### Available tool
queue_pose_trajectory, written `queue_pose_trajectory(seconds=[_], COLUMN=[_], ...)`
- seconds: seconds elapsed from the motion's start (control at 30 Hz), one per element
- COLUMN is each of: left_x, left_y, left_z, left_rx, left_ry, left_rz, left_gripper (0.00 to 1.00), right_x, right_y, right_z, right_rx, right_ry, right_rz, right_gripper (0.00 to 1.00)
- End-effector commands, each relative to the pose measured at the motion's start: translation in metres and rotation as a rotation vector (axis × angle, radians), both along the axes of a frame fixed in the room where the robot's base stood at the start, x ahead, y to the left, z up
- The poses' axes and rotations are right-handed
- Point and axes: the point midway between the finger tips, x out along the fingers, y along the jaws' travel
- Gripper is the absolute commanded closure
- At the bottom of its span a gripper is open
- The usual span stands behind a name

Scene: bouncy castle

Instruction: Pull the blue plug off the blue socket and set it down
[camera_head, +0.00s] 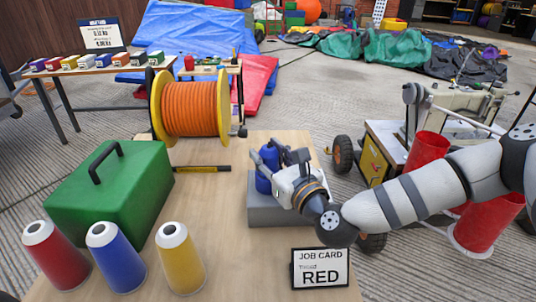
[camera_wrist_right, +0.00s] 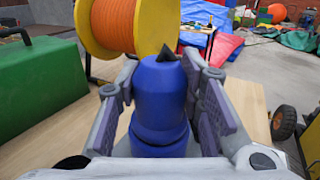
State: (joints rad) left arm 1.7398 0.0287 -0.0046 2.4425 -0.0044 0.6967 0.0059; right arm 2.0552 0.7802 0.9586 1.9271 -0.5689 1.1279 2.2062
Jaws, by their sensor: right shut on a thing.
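The blue plug (camera_head: 270,156) is upright between the fingers of my right gripper (camera_head: 277,160), which is shut on it. In the right wrist view, the plug (camera_wrist_right: 163,92) has a rounded top with a dark tip, and a finger lies along each side. A blue piece (camera_wrist_right: 158,138), which looks like the blue socket, sits directly below the plug; a dark seam runs between them. I cannot tell whether there is a gap there. In the head view, blue (camera_head: 263,184) also shows just above a grey block (camera_head: 262,212) on the wooden table. My left gripper is out of view.
A green toolbox (camera_head: 110,185), an orange cable reel (camera_head: 190,108) and red, blue and yellow thread cones (camera_head: 116,258) stand left of the block. A job card (camera_head: 320,268) reading RED stands in front. Bare tabletop (camera_head: 215,215) lies between the toolbox and the block.

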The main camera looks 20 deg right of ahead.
Motion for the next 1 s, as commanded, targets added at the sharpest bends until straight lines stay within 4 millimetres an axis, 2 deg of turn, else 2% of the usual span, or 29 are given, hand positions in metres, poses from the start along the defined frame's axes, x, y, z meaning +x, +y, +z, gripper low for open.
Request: queue_pose_trajectory(seconds=[1.0], left_x=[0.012], left_y=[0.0], left_z=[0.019], left_rx=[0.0], left_ry=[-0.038], left_rz=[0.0], left_gripper=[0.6], right_x=[0.0], right_y=[0.0], right_z=[0.042], right_rx=[0.001], right_ry=[-0.003], right_rz=[0.0], right_gripper=[0.97])
